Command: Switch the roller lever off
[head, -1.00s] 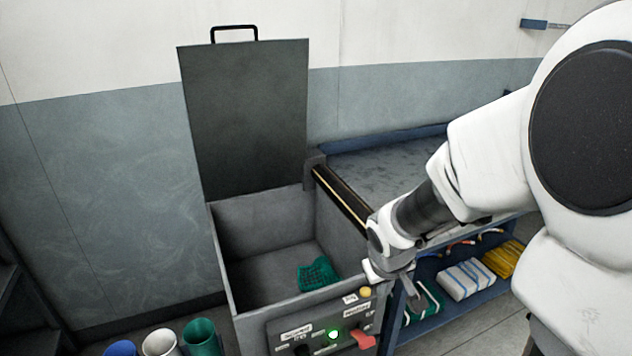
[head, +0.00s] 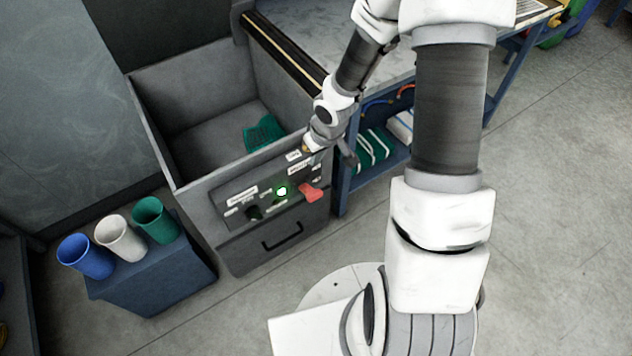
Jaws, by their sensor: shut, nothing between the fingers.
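A green lamp (head: 282,191) glows to the left of the lever, and a dark knob (head: 254,212) sits further left. Labels on the panel are too blurred to read. My gripper (head: 350,162) is shut and empty, pointing down beside the bin's front right corner. It is above and to the right of the red lever and looks apart from it.
The open grey bin (head: 157,110) holds a green net piece (head: 264,133). Blue, white and green cups (head: 155,220) stand on a blue box at left. A blue-framed bench (head: 343,190) with folded nets stands right of the bin. Floor in front is clear.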

